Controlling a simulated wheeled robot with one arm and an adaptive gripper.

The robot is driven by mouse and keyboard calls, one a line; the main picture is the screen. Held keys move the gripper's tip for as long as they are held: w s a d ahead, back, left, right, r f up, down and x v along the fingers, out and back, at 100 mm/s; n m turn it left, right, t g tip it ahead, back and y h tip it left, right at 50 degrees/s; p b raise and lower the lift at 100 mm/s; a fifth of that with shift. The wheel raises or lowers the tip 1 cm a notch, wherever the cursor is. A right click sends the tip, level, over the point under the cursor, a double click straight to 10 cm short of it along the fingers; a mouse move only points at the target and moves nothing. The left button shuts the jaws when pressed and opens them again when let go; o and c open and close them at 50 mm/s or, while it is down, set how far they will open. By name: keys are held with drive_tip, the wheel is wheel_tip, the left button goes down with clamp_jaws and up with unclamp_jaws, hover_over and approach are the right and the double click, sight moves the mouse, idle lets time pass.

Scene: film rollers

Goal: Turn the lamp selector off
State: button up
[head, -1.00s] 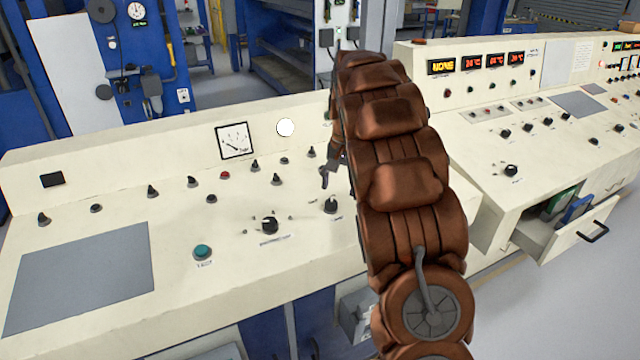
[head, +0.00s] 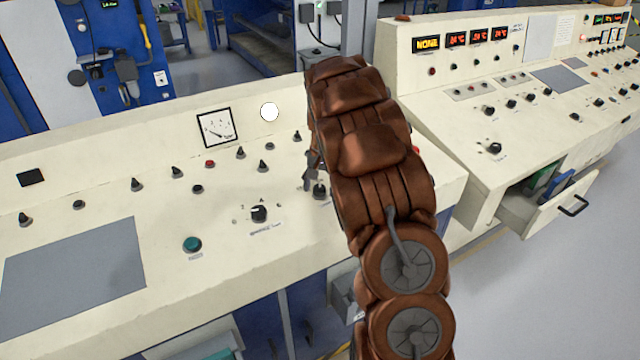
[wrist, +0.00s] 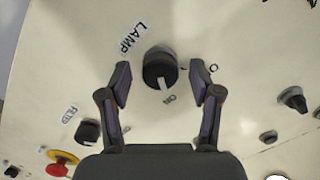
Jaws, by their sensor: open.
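The lamp selector (wrist: 154,72) is a round black knob with a white pointer on the cream panel, beside a "LAMP" label (wrist: 132,38). Its pointer faces the "ON" mark (wrist: 169,99); an "O" mark (wrist: 213,68) lies to the right. My gripper (wrist: 161,78) is open in the wrist view, one finger on each side of the knob, with gaps visible. Whether the fingertips reach down around it I cannot tell. In the head view my gripper (head: 310,172) shows only in part beside my arm, near a black knob (head: 320,190).
In the wrist view, another black knob (wrist: 87,131) and a red-and-yellow button (wrist: 62,162) are at lower left, and a further knob (wrist: 294,99) is at right. In the head view, an open drawer (head: 545,205) juts from the right console.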

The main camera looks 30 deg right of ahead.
drive_tip(key=c, duration=1.1)
drive_tip(key=shift+c, duration=0.2)
drive_tip(key=shift+f+n+b, duration=0.15)
drive_tip(key=shift+n+b, duration=0.15)
drive_tip(key=shift+b, duration=0.1)
drive_tip(key=shift+a+f+n+b, duration=0.1)
drive_tip(key=shift+f+n+b, duration=0.05)
drive_tip(key=shift+n+b, duration=0.8)
drive_tip(key=n+b, duration=0.2)
drive_tip(key=shift+b, duration=0.4)
drive_tip(key=n+b, duration=0.2)
drive_tip(key=n, duration=0.2)
drive_tip(key=shift+h, duration=0.3)
drive_tip(key=shift+s+r+n+b, duration=0.15)
drive_tip(key=shift+n+b, duration=0.7)
drive_tip(key=shift+n, duration=0.9)
drive_tip(key=shift+r, duration=0.1)
